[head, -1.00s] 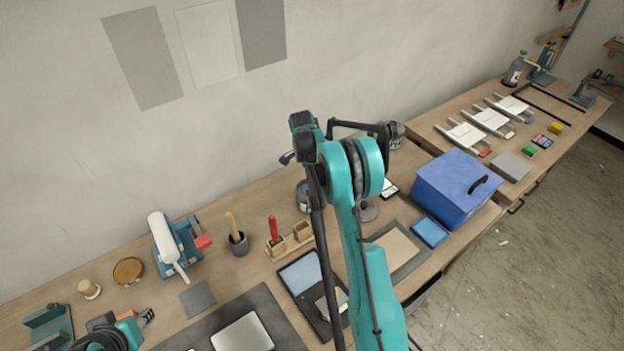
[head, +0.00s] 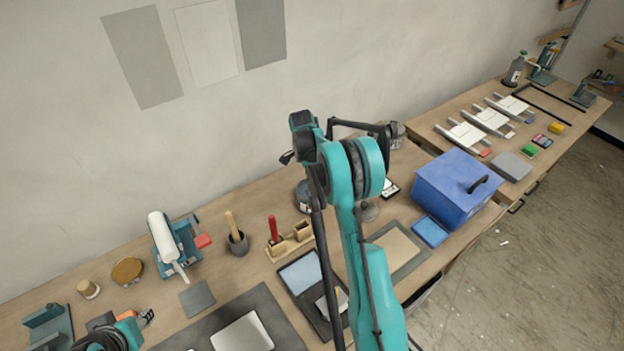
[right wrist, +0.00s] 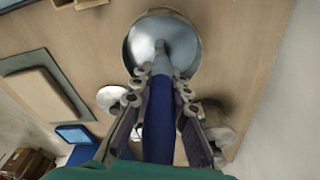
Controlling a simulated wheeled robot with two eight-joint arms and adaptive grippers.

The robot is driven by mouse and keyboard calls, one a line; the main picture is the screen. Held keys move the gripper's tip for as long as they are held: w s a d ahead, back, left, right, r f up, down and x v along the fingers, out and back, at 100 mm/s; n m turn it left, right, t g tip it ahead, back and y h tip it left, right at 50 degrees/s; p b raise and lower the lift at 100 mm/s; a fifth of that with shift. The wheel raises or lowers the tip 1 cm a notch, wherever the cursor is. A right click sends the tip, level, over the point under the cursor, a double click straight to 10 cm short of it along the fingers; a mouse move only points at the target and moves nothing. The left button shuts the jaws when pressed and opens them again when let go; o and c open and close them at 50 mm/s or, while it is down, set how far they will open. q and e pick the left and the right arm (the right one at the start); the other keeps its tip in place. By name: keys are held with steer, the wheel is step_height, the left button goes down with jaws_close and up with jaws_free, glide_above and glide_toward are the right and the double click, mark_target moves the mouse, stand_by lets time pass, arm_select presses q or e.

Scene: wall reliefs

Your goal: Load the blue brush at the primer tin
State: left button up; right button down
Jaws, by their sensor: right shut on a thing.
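My right gripper (right wrist: 160,100) is shut on the blue brush (right wrist: 160,125). The brush's pale metal end points into the round mouth of an open tin (right wrist: 190,28) with a grey-white inside. I cannot tell if the bristles touch its contents. In the head view this looks like the labelled tin (head: 303,197), partly hidden by my right arm, which also hides the right gripper and brush. My left arm shows at the lower left; its gripper (head: 147,317) is small and its jaws are unclear.
Another tin (right wrist: 216,125) and a pale disc (right wrist: 110,99) stand close by. A wooden holder with a red-handled brush (head: 273,229) is left of my right arm. A blue box (head: 455,190) stands to the right. The wall runs behind the bench.

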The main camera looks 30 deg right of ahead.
stand_by(0.5)
steer(key=shift+r+p, duration=0.3)
steer(key=shift+r, duration=0.15)
step_height(320, 180, up, 6)
steer(key=p, duration=0.2)
steer(key=shift+p, duration=0.4)
stand_by(0.4)
